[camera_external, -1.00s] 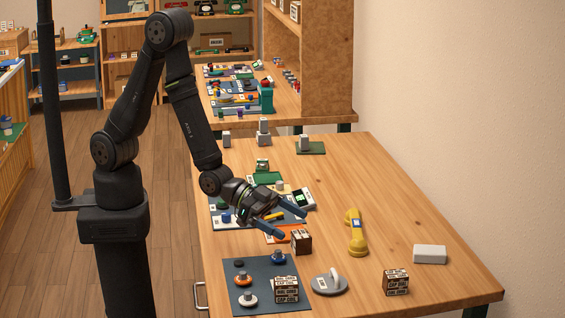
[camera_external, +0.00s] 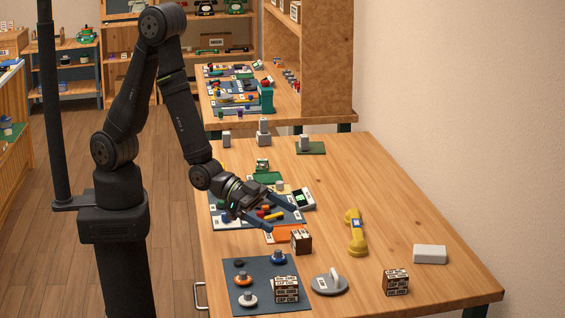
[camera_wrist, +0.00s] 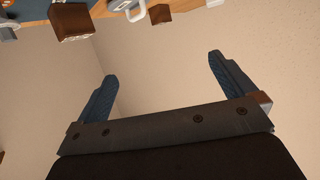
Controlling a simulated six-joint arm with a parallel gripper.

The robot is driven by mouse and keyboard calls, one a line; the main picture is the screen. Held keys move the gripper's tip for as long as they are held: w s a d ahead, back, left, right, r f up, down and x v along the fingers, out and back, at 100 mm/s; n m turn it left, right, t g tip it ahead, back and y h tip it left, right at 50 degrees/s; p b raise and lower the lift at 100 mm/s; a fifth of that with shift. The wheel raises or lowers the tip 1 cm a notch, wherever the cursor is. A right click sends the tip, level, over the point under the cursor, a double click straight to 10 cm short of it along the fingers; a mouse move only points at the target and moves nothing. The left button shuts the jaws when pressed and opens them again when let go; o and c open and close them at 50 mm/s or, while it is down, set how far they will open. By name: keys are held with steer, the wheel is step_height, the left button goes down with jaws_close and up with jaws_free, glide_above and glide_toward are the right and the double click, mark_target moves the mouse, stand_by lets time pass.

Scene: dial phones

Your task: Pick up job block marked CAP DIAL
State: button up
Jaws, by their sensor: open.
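Three job blocks with dark lettering on white labels stand on the table. One block (camera_external: 286,290) is on the dark blue mat at the front, one block (camera_external: 396,282) is on bare wood at the front right, and one brown-sided block (camera_external: 302,242) is by the orange sheet. The lettering is too small to tell surely which reads CAP DIAL. My gripper (camera_external: 281,216) is open and empty above the middle mat, behind the block by the orange sheet. In the wrist view its fingers (camera_wrist: 163,72) are spread, with two brown blocks (camera_wrist: 73,22) (camera_wrist: 160,13) at the top edge.
A grey disc with a handle (camera_external: 330,284) stands between the two front blocks. A yellow handset (camera_external: 356,232) and a white box (camera_external: 430,254) lie to the right. The blue mat (camera_external: 244,301) holds several round parts. The right front wood is mostly clear.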

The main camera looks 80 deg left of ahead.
steer(key=c, duration=0.6)
steer(key=shift+o, duration=0.2)
steer(key=n+g+y, duration=0.4)
steer(key=n+g, duration=0.8)
steer(key=n, duration=1.3)
glide_toward(396, 273)
steer(key=x, duration=0.5)
steer(key=shift+w, duration=0.25)
steer(key=shift+s+x, duration=0.1)
steer(key=shift+x, duration=1.25)
steer(key=shift+s+x, duration=0.15)
steer(key=shift+x, duration=1.15)
